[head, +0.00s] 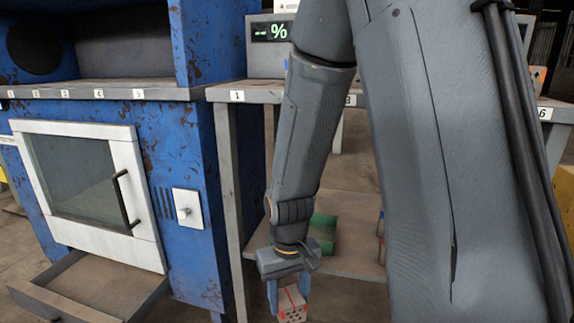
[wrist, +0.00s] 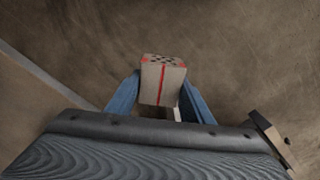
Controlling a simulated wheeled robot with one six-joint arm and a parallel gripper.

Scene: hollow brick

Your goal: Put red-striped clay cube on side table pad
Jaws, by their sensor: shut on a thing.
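The red-striped clay cube (head: 291,304) is pale grey-beige with red stripes and a face of dark holes. It hangs between the blue fingers of my gripper (head: 288,294), low at the bottom of the head view. In the wrist view the cube (wrist: 162,82) sits between both fingers of my gripper (wrist: 160,95), with one red stripe down its near face. My gripper is shut on it, and brown floor shows beyond. I cannot make out the side table pad in either view.
A table (head: 222,93) with numbered labels stands behind my arm, with a green tray (head: 323,232) on its lower shelf. A scale with a display (head: 270,32) is on top. A blue oven cabinet (head: 185,140) stands at left, its lower drawer (head: 95,290) pulled out.

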